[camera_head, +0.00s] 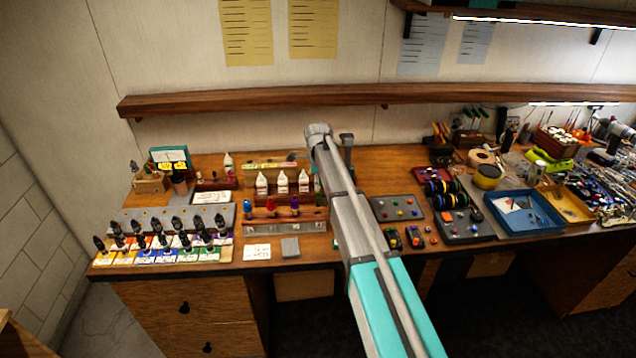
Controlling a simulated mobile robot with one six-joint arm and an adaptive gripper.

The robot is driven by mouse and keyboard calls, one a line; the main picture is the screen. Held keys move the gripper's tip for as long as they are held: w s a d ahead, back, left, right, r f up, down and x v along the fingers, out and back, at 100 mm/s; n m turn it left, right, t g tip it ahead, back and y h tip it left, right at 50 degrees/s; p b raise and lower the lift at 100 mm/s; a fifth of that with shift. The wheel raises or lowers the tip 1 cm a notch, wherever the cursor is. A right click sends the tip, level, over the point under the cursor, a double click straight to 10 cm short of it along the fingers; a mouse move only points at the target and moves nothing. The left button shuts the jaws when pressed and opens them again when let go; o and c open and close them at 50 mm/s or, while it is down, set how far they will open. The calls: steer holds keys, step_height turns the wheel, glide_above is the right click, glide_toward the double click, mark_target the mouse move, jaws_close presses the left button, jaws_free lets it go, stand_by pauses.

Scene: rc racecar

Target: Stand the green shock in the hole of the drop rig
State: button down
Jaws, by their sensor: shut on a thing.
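My arm (345,200) reaches from the bottom right of the head view up over the workbench, its far joint (318,131) in front of the wooden shelf. My gripper is hidden behind the arm, so what its jaws hold does not show. A small greenish thing (317,183) shows at the arm's left edge; it is too small to tell whether it is the green shock. A wood-and-metal rack (285,227) left of the arm carries red and purple upright pieces. A dark upright post (348,150) shows just right of the arm; I cannot tell whether it belongs to the drop rig.
Several dark-topped pieces stand on coloured cards (185,257) at the bench's left. White bottles (282,183) stand behind the rack. Grey trays with small coloured parts (398,208), wheels (446,197) and a blue tray (524,212) lie right of the arm. A long shelf (390,101) crosses behind.

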steer(key=shift+r, duration=0.1)
stand_by(0.6)
steer(key=shift+r+p, duration=3.85)
steer(key=shift+p, duration=0.05)
steer(key=s+d+f+b, duration=0.2)
steer(key=d+f+b, duration=0.1)
steer(key=d, duration=0.3)
steer(key=s+d+f+b, duration=0.3)
steer(key=d+f+b, duration=0.1)
steer(key=d, duration=0.2)
steer(key=shift+s, duration=0.35)
steer(key=shift+a+f, duration=0.1)
